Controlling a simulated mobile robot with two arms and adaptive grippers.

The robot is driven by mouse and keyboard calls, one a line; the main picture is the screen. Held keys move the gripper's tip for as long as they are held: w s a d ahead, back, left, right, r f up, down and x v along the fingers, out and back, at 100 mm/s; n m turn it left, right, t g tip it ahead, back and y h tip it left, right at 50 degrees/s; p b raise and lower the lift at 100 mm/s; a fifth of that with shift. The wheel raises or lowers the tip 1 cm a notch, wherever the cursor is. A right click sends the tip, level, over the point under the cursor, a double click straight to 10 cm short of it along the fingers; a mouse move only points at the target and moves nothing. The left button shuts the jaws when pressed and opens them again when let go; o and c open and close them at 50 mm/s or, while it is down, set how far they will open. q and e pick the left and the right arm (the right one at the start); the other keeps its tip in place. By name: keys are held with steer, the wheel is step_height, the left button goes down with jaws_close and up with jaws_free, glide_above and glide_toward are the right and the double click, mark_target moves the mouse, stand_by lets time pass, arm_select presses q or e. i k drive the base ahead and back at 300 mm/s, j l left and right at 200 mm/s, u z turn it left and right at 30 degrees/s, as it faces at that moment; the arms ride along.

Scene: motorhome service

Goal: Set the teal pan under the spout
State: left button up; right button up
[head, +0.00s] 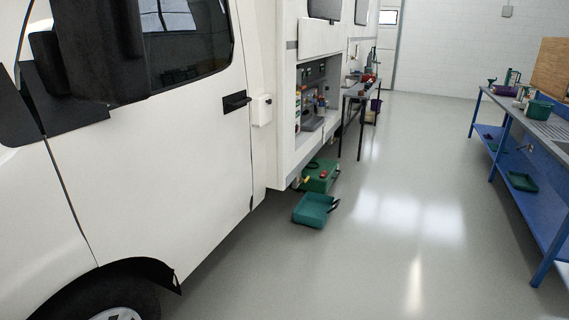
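A teal pan (314,211) sits on the floor beside the motorhome, below its open service compartment. It is an open, shallow, box-like tray with a dark handle at its right. Just behind it, partly under the body's lower edge, is a green container (320,177) with a red spot on top. A small pale fitting (297,183) shows under the body edge left of the green container. I cannot tell whether it is the spout. Neither of my grippers is in view.
The white motorhome (170,150) fills the left side. A narrow table (358,91) stands alongside it farther back. A blue-framed bench (510,205) stands at the right, with a green bin (540,108) on top and a green tray (522,181) on its shelf. The middle floor is clear.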

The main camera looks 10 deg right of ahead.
mark_target(314, 210)
steer(key=i+l+z, duration=0.4)
steer(key=i, duration=0.4)
steer(key=i+z, duration=0.35)
steer(key=i, duration=0.45)
steer(key=i+l+u, duration=0.1)
steer(key=i, duration=1.85)
